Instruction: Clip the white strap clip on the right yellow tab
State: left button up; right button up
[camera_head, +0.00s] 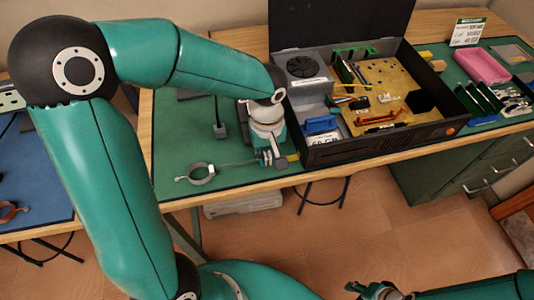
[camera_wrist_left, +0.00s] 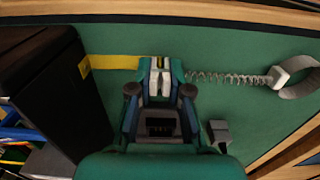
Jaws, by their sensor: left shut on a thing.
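My left gripper (camera_head: 273,158) is low over the front edge of the green mat, beside the black case. In the left wrist view, its fingers (camera_wrist_left: 160,78) are shut on the white strap clip (camera_wrist_left: 160,84), which is mostly hidden between them. A yellow tab (camera_head: 293,157) sticks out to the right of the gripper; in the wrist view its strip (camera_wrist_left: 112,62) runs from the case to the fingertips. Whether the clip touches the tab I cannot tell. A coiled cord joins the clip side to the grey strap loop (camera_head: 201,173). My right gripper (camera_head: 372,290) shows only partly at the bottom edge.
The open black case (camera_head: 390,137) with boards and tools stands close right of the left gripper. A dark grey block (camera_head: 220,131) stands on the green mat (camera_head: 180,140) to the left.

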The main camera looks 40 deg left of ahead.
aim_at(267, 154)
pick_arm(q)
jog(key=o, duration=0.8)
jog(key=shift+o, duration=0.2)
jog(key=o, duration=0.3)
jog(key=shift+r+p, duration=0.45)
jog(key=shift+r, duration=0.2)
dwell(0.6)
jog(key=shift+r+p, duration=2.2)
jog(key=shift+r, duration=0.75)
